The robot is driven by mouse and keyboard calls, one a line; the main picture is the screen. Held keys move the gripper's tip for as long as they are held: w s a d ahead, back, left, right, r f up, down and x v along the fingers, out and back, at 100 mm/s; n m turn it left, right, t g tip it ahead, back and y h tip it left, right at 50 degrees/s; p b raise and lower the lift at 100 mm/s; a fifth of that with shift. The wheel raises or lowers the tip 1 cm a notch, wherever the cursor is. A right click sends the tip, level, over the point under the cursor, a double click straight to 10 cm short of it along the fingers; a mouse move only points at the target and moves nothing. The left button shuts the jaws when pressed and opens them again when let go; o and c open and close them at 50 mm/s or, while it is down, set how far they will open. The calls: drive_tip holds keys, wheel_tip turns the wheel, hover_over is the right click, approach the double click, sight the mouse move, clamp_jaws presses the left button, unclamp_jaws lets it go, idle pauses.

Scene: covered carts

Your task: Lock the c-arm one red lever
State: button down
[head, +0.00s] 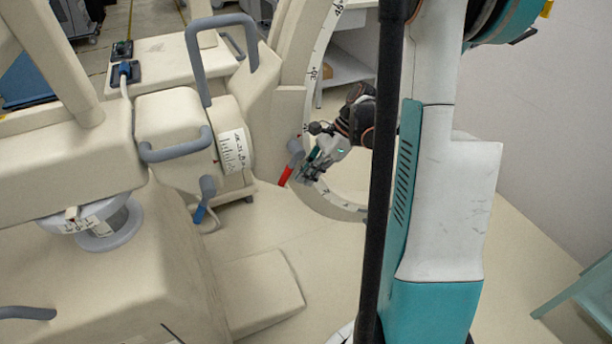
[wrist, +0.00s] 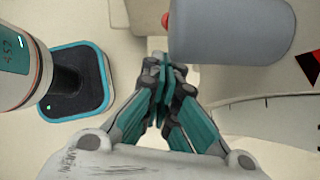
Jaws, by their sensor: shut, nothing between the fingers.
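The red lever (head: 286,176) hangs down from a grey hub (head: 296,147) on the c-arm, beside the curved scale arc (head: 317,75). My gripper (head: 303,177) is just to the right of the lever in the head view. In the wrist view my gripper (wrist: 160,72) is shut with nothing between its fingers. There the grey hub (wrist: 232,38) fills the upper right, and only a small red bit (wrist: 167,19) shows at its left end. I cannot tell whether the fingers touch the lever.
A blue lever (head: 203,200) and grey handles (head: 182,150) stand on the c-arm body to the left. The cream base (head: 258,290) lies below. Open floor (head: 510,265) is at the right, with a pale green table edge (head: 580,287) at far right.

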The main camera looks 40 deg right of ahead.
drive_tip(key=s+d+r+p, duration=0.2)
drive_tip(key=d+r+p, duration=0.1)
drive_tip(key=d+r, duration=0.3)
drive_tip(key=shift+s+d, duration=0.4)
drive_tip(key=shift+d, duration=0.8)
drive_tip(key=shift+a+r, duration=0.1)
